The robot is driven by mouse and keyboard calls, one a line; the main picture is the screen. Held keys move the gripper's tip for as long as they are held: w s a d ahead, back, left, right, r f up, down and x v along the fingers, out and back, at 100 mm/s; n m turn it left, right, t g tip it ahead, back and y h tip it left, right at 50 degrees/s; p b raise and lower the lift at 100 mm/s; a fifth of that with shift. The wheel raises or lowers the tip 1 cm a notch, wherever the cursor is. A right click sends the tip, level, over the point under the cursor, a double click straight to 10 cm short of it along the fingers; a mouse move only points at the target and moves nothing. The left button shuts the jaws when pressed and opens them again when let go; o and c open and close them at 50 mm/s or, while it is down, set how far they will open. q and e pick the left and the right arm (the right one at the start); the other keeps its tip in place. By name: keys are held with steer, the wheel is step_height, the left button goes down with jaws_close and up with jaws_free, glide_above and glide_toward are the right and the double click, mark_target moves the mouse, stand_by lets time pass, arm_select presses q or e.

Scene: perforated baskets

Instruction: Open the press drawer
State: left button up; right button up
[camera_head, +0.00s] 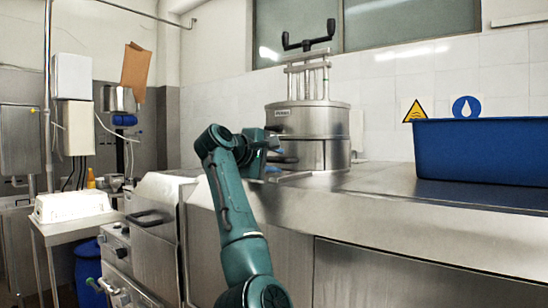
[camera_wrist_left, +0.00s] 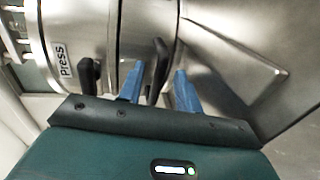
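The press (camera_head: 318,122) is a round steel drum with a crank on top, standing on the steel counter. Its label reads "Press" in the left wrist view (camera_wrist_left: 64,61). A black handle (camera_head: 284,158) sticks out from its lower section, and it also shows in the left wrist view (camera_wrist_left: 158,68). My left gripper (camera_head: 272,160) is at this lower handle. Its two blue fingers (camera_wrist_left: 158,90) are apart, one on each side of the handle, with gaps visible. A second black handle (camera_wrist_left: 89,76) lies outside the fingers, on the upper section. My right gripper is out of view.
A blue basin (camera_head: 480,160) stands on the counter (camera_head: 400,200) at the right. The counter between press and basin is clear. A steel unit with a black handle (camera_head: 148,218) and a small table with a white crate (camera_head: 72,206) are at the left.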

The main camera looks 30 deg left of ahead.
arm_select(q)
jaws_close()
stand_by(0.4)
